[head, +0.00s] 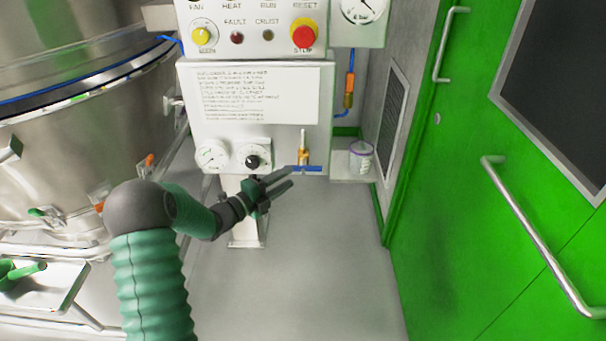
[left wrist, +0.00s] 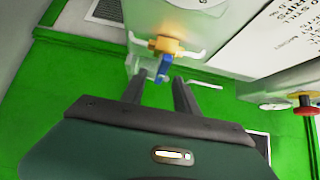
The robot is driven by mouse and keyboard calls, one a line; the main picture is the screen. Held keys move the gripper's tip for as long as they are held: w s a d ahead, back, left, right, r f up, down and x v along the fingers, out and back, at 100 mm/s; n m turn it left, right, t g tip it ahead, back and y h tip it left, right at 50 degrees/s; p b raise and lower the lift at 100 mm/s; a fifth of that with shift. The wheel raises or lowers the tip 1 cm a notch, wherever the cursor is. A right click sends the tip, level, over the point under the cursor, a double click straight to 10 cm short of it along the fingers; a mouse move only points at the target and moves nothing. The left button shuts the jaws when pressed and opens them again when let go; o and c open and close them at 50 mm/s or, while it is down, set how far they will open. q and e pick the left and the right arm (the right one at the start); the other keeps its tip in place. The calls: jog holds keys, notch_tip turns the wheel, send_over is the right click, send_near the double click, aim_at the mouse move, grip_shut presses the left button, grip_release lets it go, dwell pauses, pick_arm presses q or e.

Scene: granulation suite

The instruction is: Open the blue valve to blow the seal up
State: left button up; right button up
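The blue valve lever (head: 309,168) lies level across the brass valve body (head: 303,155) at the lower right of the white control panel. In the left wrist view the blue lever (left wrist: 163,68) points towards me below the brass body (left wrist: 167,45). My left gripper (head: 290,177) is open, its fingers pointing right at the lever's left end. In the left wrist view the lever shows between the fingertips of my left gripper (left wrist: 160,82). I cannot tell whether either finger touches it. My right gripper is not in view.
The panel carries a red stop button (head: 303,34), a yellow knob (head: 203,36), a small gauge (head: 211,155) and a black knob (head: 252,158). A white tub (head: 361,157) stands right of the valve. A steel vessel (head: 75,140) is left; a green door (head: 480,190) is right.

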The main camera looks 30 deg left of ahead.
aim_at(301, 171)
pick_arm(q)
jog(key=x, duration=0.2)
jog(key=b+x, duration=0.1)
jog(key=x, duration=0.4)
jog(key=shift+d+r, duration=0.15)
jog(key=shift+d, duration=0.25)
jog(key=shift+a, duration=0.2)
jog(key=shift+c, duration=0.4)
grip_shut()
jog(key=shift+s, duration=0.1)
